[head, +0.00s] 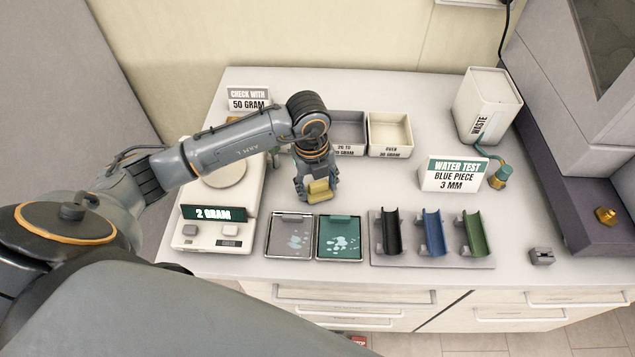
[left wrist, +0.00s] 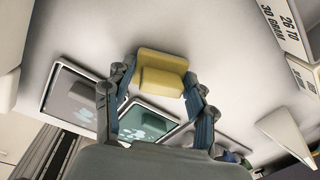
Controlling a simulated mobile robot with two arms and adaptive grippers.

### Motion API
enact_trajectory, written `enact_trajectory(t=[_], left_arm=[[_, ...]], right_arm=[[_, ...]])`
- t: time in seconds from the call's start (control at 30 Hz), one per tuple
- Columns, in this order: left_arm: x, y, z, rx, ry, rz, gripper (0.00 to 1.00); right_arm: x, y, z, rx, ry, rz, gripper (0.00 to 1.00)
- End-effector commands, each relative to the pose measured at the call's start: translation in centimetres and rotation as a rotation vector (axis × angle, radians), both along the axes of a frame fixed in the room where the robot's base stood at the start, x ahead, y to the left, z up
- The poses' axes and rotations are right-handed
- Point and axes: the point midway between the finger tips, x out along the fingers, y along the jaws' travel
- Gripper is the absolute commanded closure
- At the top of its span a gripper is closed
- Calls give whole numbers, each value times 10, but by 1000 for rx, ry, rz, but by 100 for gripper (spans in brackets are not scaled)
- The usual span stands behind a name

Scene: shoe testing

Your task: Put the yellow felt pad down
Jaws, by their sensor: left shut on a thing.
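The yellow felt pad (head: 319,192) is a small yellow block at the tip of my left gripper (head: 317,186). In the left wrist view the pad (left wrist: 161,74) sits between the fingertips of the left gripper (left wrist: 157,86), which is shut on it. The pad is over the pale table (head: 350,193), behind the grey and green panels. I cannot tell whether it touches the table. Part of it is hidden by the fingers in the head view. My right gripper is not in view.
A scale (head: 204,234) reading 2 GRAM stands left. A grey panel (head: 290,237) and green panel (head: 339,238) lie in front. Black, blue and green curved pieces (head: 432,233) stand on a plate to the right. Bins (head: 390,152) and a WATER TEST sign (head: 454,175) are behind.

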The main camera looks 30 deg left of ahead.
Motion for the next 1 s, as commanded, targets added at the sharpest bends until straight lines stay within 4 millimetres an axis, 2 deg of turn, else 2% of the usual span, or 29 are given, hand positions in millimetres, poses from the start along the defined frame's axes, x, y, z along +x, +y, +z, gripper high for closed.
enact_trajectory(t=[0.1,0.13,0.2,0.23,0.5,0.67,0.77,1.0], left_arm=[[0,0,-4,0,0,0,90],[0,0,-3,0,0,0,38],[0,0,-2,0,0,1,24],[0,0,-2,0,0,1,22],[0,0,-2,0,0,1,22],[0,1,5,-1,-2,1,22],[0,2,20,1,-5,0,22],[-3,4,73,0,-8,0,22]], right_arm=[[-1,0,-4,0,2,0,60],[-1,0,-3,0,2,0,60],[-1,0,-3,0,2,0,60],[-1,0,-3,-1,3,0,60],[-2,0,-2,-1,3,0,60],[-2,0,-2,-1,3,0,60],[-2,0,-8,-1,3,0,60],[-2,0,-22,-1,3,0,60]])
